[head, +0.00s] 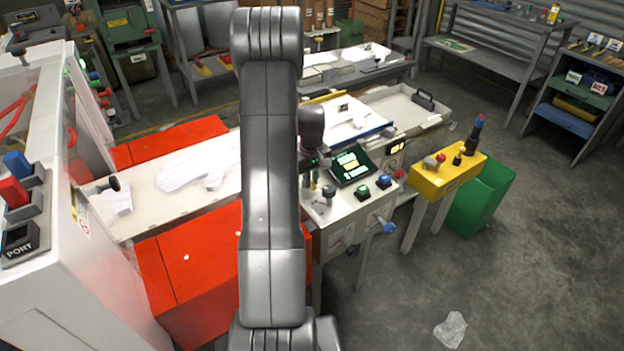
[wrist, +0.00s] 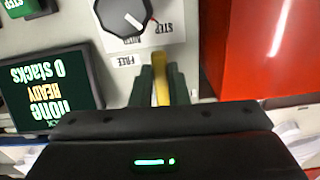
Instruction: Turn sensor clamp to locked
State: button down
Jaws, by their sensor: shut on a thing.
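In the wrist view my gripper (wrist: 162,80) has its two dark fingers closed on a narrow yellow handle (wrist: 161,88). This handle appears to be the sensor clamp, and its lower part is hidden by the gripper body. A label reading FREE (wrist: 126,61), upside down in the picture, sits just left of the fingers. No label reading locked shows. I cannot make out the clamp there.
A black rotary knob (wrist: 122,17) with a STEP label is close to the fingers. A screen (wrist: 45,90) reads none, READY, 0 stacks. An orange-red cabinet (wrist: 260,50) stands close on the right. Green (head: 362,192) and blue (head: 384,181) buttons are on the panel.

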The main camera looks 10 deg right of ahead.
jog(key=m, duration=0.1)
jog(key=a+m+b, duration=0.1)
jog(key=m, duration=0.1)
jog(key=m+b, duration=0.1)
jog(key=shift+a+m, duration=0.35)
jog(key=shift+m, duration=0.05)
jog(key=m, duration=0.2)
jog(key=a+m+b, duration=0.1)
jog(key=m, duration=0.2)
jog(key=shift+w+a+m, duration=0.3)
jog(key=shift+w+a, duration=0.05)
jog(key=m, duration=0.1)
jog(key=w+a+m, duration=0.1)
jog(key=m, duration=0.1)
jog(key=shift+b, duration=0.4)
jog(key=shift+w+a+m, duration=0.1)
jog(key=shift+w+m, duration=0.15)
jog(key=shift+m, duration=0.75)
jog(key=shift+w+a+m, duration=0.1)
jog(key=shift+w+m, duration=0.1)
jog(key=shift+m, duration=0.8)
jog(key=shift+r, duration=0.1)
jog(key=c, duration=1.4)
grip_release()
